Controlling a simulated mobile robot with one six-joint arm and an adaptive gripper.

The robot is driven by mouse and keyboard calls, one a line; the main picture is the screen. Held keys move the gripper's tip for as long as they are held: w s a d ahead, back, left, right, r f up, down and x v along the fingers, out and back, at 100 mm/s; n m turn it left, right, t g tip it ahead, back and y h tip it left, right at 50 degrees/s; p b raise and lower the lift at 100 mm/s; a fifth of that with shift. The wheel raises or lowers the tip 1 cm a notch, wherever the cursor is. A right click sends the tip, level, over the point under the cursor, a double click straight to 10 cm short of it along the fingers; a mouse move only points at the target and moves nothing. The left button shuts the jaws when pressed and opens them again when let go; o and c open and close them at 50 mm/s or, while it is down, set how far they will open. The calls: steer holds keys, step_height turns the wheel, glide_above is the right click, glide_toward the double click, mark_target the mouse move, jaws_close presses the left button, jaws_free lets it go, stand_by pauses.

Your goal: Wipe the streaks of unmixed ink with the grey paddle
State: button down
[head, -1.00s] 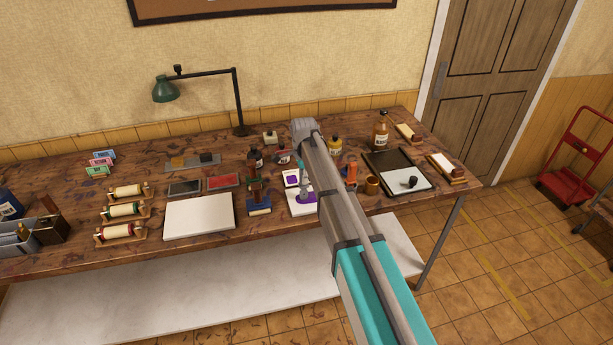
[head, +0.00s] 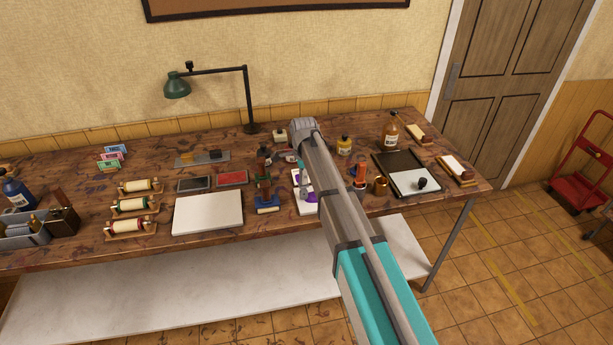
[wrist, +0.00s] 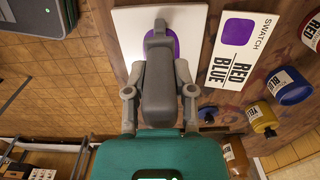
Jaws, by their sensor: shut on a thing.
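My gripper (wrist: 158,68) is shut on the grey paddle (wrist: 158,92), seen in the wrist view. The paddle's narrow end lies over a purple ink patch (wrist: 175,46) on a white slab (wrist: 127,32). I cannot tell whether the paddle touches the ink. The paddle hides much of the patch, and no separate streaks can be made out. In the head view my arm covers part of the slab (head: 297,204). A swatch card (wrist: 242,65) marked RED and BLUE lies right of the slab.
Red, blue and yellow ink bottles (wrist: 263,118) stand near the card. In the head view, a blue-based stamp (head: 267,206) and a white pad (head: 208,212) are left of the slab.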

stand_by(0.3)
steer(key=shift+w+a, duration=0.1)
steer(key=shift+w, duration=0.3)
steer(key=shift+w+d, duration=0.2)
steer(key=shift+d, duration=0.55)
steer(key=shift+w+d, duration=0.2)
steer(key=shift+d, duration=0.5)
steer(key=shift+d, duration=0.15)
steer(key=shift+w+d, duration=0.25)
steer(key=shift+d, duration=0.4)
steer(key=shift+w+d, duration=0.2)
steer(key=shift+d, duration=0.45)
steer(key=shift+d, duration=0.1)
steer(key=shift+w+d, duration=0.2)
steer(key=shift+d, duration=0.5)
steer(key=shift+w+d, duration=0.15)
steer(key=shift+d, duration=0.55)
